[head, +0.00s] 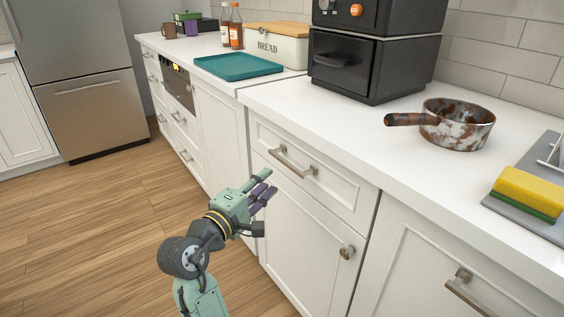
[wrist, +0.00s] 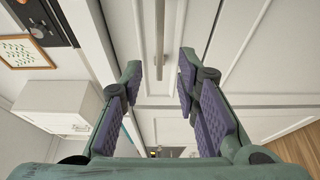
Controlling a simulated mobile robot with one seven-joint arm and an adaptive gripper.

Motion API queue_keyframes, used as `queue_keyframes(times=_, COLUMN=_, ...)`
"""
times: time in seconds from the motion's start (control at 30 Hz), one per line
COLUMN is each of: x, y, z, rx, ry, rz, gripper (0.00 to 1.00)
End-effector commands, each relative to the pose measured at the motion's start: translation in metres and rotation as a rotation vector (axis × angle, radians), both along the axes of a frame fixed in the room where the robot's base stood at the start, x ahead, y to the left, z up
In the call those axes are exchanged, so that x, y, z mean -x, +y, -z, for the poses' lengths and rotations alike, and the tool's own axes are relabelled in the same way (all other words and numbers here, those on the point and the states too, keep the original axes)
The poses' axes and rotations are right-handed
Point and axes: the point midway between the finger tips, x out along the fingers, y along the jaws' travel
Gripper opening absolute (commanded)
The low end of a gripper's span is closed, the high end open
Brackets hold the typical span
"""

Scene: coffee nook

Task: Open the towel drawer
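A white drawer (head: 332,190) sits under the counter edge, above a cabinet door with a round knob. It appears shut, flush with its frame. No label shows it as the towel drawer. Its metal bar handle (head: 292,161) is in plain view. In the wrist view a long bar handle (wrist: 160,38) stands upright at the top, ahead of the gap between my fingers. My green gripper with purple finger pads (head: 266,184) is in front of the cabinet, below and left of the handle. In the wrist view my gripper (wrist: 160,64) is open and empty, its fingers wide apart.
The cabinet door (head: 300,232) below has a round knob (head: 347,252). Another handle (head: 470,293) is at lower right. The counter holds a rusty pan (head: 457,126), a black oven (head: 345,65), a teal tray (head: 237,67) and a bread box (head: 277,42). The wooden floor at left is clear.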

Motion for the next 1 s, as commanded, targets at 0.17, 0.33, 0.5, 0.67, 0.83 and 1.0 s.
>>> queue_keyframes(times=0.17, x=-0.030, y=-0.020, z=-0.001, rx=-0.002, ry=-0.001, rz=0.003, gripper=0.29)
queue_keyframes(times=0.33, x=-0.056, y=-0.035, z=-0.001, rx=-0.004, ry=-0.001, rz=0.000, gripper=0.29)
queue_keyframes(times=0.5, x=-0.071, y=-0.043, z=-0.001, rx=-0.003, ry=-0.003, rz=-0.002, gripper=0.29)
queue_keyframes(times=0.67, x=-0.076, y=-0.046, z=0.000, rx=-0.004, ry=-0.003, rz=-0.003, gripper=0.29)
queue_keyframes(times=0.83, x=-0.076, y=-0.046, z=0.000, rx=-0.004, ry=-0.003, rz=-0.004, gripper=0.29)
queue_keyframes(times=1.0, x=-0.076, y=-0.046, z=-0.001, rx=-0.004, ry=-0.003, rz=-0.004, gripper=0.20)
